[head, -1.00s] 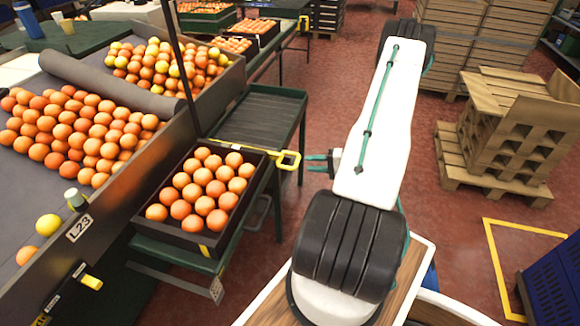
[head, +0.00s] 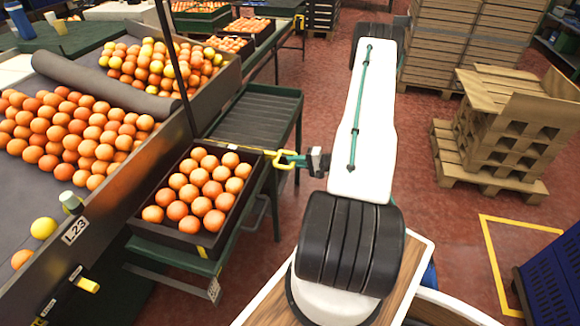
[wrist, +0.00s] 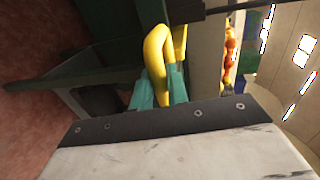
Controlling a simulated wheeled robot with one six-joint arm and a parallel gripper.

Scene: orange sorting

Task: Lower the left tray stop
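The left tray stop shows as a yellow loop handle (head: 279,161) at the right rear corner of the dark tray of oranges (head: 166,228). Its bar runs left behind the tray's back edge. In the wrist view the yellow handle (wrist: 157,52) stands between the teal fingers. My gripper (head: 292,160) reaches in from the right with its fingertips at the loop. In the wrist view my gripper (wrist: 161,92) has a finger on each side of the handle, close against it, and looks shut on it. The fingertips partly hide the handle.
An empty green roller stand (head: 258,115) lies behind the tray. The sorting table's side wall (head: 110,190) rises at the left, with a thin dark post. Stacked pallets (head: 500,135) stand at the right.

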